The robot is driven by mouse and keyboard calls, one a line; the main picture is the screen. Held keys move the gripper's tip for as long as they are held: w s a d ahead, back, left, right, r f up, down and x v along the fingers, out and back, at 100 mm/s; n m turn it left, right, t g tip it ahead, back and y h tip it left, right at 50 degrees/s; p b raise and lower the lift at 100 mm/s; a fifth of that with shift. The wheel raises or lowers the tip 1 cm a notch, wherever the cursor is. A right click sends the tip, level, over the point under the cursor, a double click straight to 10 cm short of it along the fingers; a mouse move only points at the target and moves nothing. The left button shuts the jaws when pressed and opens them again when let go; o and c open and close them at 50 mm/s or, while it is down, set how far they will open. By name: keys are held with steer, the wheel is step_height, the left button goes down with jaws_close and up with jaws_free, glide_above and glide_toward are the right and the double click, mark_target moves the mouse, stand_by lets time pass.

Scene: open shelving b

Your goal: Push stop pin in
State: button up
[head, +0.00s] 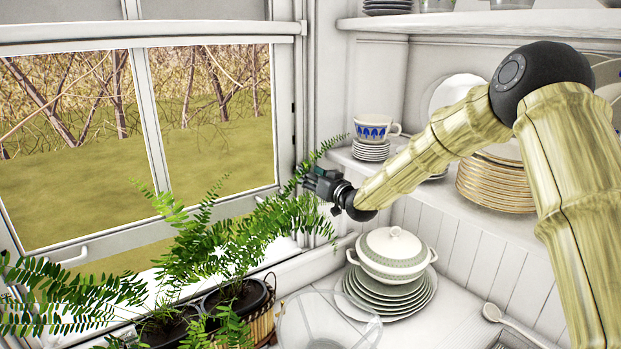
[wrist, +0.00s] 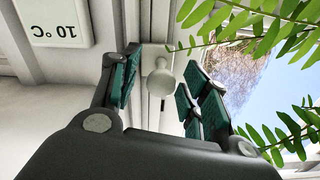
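The stop pin appears to be the small white round knob (wrist: 160,82) on the white window frame, seen in the wrist view. My gripper (wrist: 158,88) is open, with green-padded fingers on either side of the knob, apart from it as far as I can see. In the head view my gripper (head: 308,180) is at the right side post of the window (head: 152,120), above the ferns. The knob cannot be made out there. The gripper's depth to the knob is hard to judge.
Fern fronds (head: 215,245) reach up close to my gripper and also show in the wrist view (wrist: 262,22). A white box marked 10 °C (wrist: 55,22) is near the left finger. A lidded tureen (head: 392,250) on plates stands below; shelves with crockery (head: 497,185) are at right.

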steer(key=v, duration=1.2)
steer(key=shift+f, duration=0.1)
